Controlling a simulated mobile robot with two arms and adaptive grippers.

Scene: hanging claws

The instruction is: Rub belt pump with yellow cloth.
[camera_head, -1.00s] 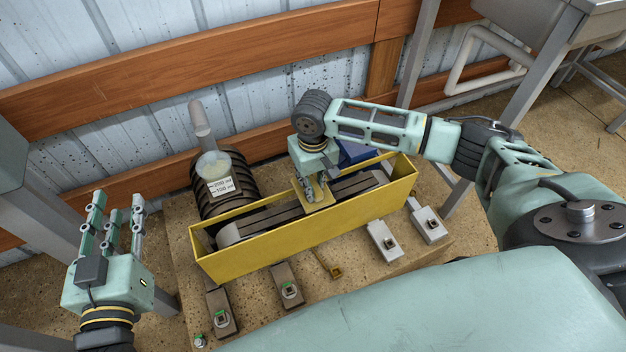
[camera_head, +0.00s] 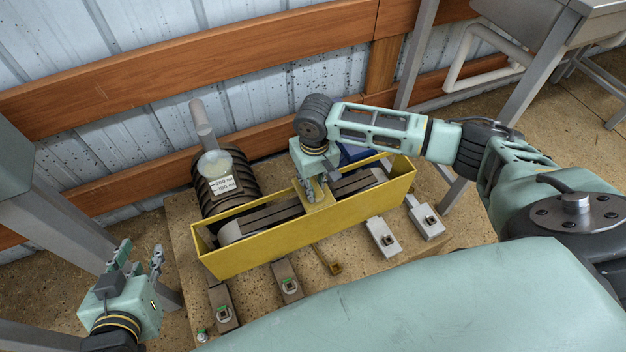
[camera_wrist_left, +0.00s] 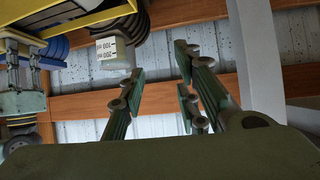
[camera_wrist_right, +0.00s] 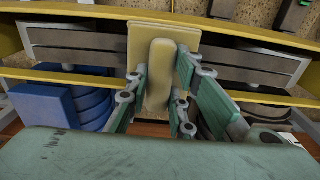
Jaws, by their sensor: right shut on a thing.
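The belt pump has a long yellow guard frame (camera_head: 300,238) around grey belts (camera_head: 265,217), with a dark ribbed motor (camera_head: 210,192) at its left end. My right gripper (camera_head: 315,192) is over the middle of the frame, pointing down. In the right wrist view my right gripper (camera_wrist_right: 163,98) is shut on a pale yellow block-like piece (camera_wrist_right: 160,72), with a flat yellow pad (camera_wrist_right: 185,35) lying against the belts. I take this for the yellow cloth; it also shows in the head view (camera_head: 320,202). My left gripper (camera_head: 138,258) is open and empty, left of the pump.
The pump stands on a speckled base (camera_head: 355,265) with several bolted feet along its front. A blue part (camera_head: 355,153) lies behind the frame. A wooden rail (camera_head: 180,75) and corrugated wall are behind. A grey post (camera_head: 45,225) stands close to my left arm.

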